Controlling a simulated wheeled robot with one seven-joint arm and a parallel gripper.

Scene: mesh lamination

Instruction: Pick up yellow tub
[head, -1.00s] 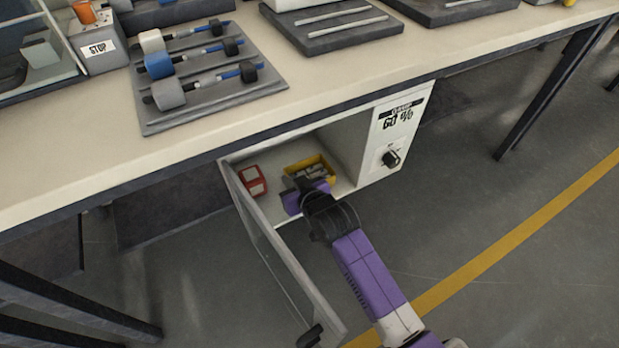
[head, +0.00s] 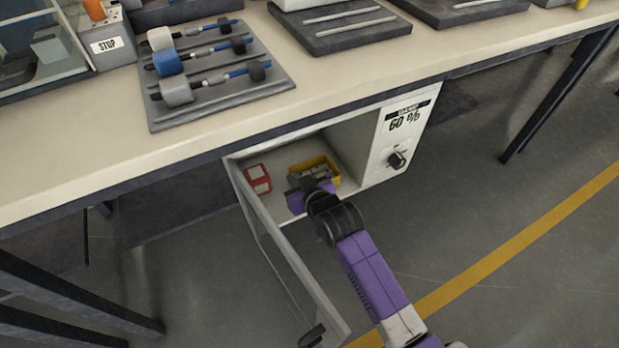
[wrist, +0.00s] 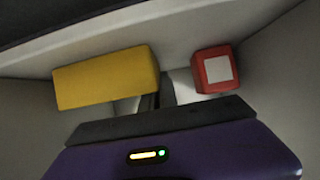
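The yellow tub (head: 331,179) sits inside the open white cabinet under the bench, with small light and dark items in it. It also shows at the upper left in the wrist view (wrist: 107,77), seen from its plain side. My gripper (head: 303,186) is at the cabinet opening, just in front of the tub and overlapping its lower left part in the head view. I see no hold on the tub. The fingers are mostly hidden, and their opening is unclear in both views.
A red box with a pale label (head: 257,179) stands left of the tub and shows in the wrist view too (wrist: 215,69). The cabinet's glass door (head: 282,252) hangs open at left. A control panel with a knob (head: 397,160) is at right. The bench top (head: 330,75) overhangs.

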